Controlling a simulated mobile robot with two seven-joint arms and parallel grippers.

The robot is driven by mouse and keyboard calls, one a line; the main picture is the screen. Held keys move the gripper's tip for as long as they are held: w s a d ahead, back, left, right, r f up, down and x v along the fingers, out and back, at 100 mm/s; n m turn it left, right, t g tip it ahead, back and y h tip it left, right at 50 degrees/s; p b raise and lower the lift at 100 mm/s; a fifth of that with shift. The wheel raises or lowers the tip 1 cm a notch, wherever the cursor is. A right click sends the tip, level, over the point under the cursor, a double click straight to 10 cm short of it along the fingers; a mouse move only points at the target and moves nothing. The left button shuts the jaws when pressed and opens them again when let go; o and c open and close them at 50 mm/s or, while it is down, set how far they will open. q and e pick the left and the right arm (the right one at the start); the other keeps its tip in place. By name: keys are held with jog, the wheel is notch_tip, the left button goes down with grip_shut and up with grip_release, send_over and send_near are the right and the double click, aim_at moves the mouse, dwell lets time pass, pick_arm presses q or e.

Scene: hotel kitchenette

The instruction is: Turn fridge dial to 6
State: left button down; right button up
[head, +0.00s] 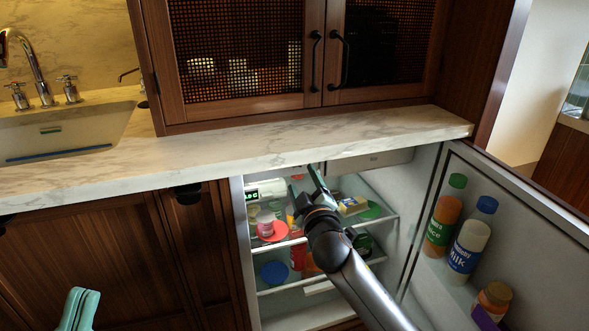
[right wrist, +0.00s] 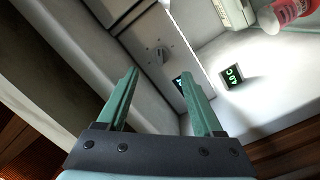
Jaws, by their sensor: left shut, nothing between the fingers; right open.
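The fridge (head: 241,250) stands open under the counter. My right gripper (head: 303,180) is inside its upper part, open and empty. In the right wrist view, its two green fingers (right wrist: 159,76) stand apart. A small grey knob (right wrist: 160,52), which looks like the dial, sits on a pale panel beyond and between the fingertips, apart from them. Small marks surround it, too small to read. A lit green display (right wrist: 234,76) is on the fridge wall, its digits rotated. My left gripper (head: 78,308) is shut and empty at the lower left, before the cabinets.
Glass shelves (head: 385,220) hold food close below my right gripper. The open fridge door (head: 520,215), with a juice bottle (head: 443,218) and a milk bottle (head: 468,247), is at the right. The marble counter (head: 230,145) overhangs the fridge.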

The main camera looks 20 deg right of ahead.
aim_at(296, 167)
jog(key=w+b, duration=0.1)
jog(key=w, duration=0.6)
jog(key=shift+w+d+b, duration=0.2)
jog(key=shift+b, duration=0.2)
grip_shut()
